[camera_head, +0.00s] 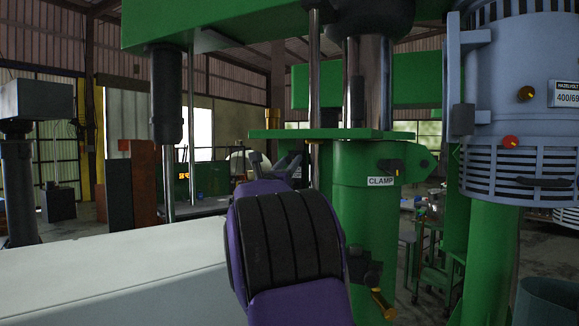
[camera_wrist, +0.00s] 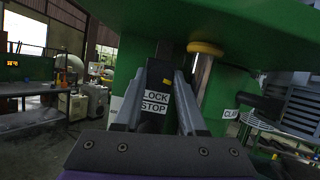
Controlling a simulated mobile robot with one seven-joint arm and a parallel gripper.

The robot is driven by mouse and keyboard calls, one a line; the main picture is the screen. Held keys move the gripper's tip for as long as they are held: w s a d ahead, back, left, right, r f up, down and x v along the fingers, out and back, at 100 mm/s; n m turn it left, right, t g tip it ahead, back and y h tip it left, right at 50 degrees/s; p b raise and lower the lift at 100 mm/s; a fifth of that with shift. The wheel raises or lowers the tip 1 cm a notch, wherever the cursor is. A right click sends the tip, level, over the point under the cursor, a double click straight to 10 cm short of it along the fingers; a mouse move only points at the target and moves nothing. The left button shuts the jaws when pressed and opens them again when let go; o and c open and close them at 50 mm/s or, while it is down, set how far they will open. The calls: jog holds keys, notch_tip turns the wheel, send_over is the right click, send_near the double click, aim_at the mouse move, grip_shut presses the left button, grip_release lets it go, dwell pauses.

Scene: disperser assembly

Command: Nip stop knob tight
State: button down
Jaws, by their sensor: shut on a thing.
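My gripper (camera_head: 275,162) reaches up in front of the green machine column. In the wrist view its two grey fingers (camera_wrist: 160,74) stand on either side of a dark piece, which I take to be the stop knob (camera_wrist: 155,76). The gripper is shut on this piece, though its outline blends with the dark part behind it. A white "LOCK STOP" label (camera_wrist: 155,103) shows between the fingers, below the dark piece. In the head view the knob cannot be made out behind my gripper.
A chrome rod with a yellow collar (camera_wrist: 205,48) stands close right of the fingers. A black clamp handle (camera_head: 388,166) juts out above the "CLAMP" label (camera_head: 381,181). The grey motor housing (camera_head: 520,110) hangs at right. A pale flat surface (camera_head: 110,275) lies at lower left.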

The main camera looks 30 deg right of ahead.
jog(key=m+g+b, duration=0.1)
jog(key=m, duration=0.2)
jog(key=m+g+h, duration=0.1)
jog(key=m, duration=0.2)
jog(key=shift+w+a+g+h+b, duration=0.1)
jog(key=shift+w+g+h+b, duration=0.05)
jog(key=shift+g+h+b, duration=0.2)
jog(key=shift+r+m+g+h, duration=0.15)
jog(key=shift+m+g, duration=0.75)
jog(key=shift+m, duration=0.7)
jog(key=shift+r+m+g+h, duration=0.1)
jog(key=shift+m+g, duration=0.75)
jog(key=shift+m, duration=1.05)
jog(key=shift+c, duration=2.3)
grip_release()
jog(key=shift+f, duration=0.1)
jog(key=b+v, duration=0.2)
jog(key=v, duration=1)
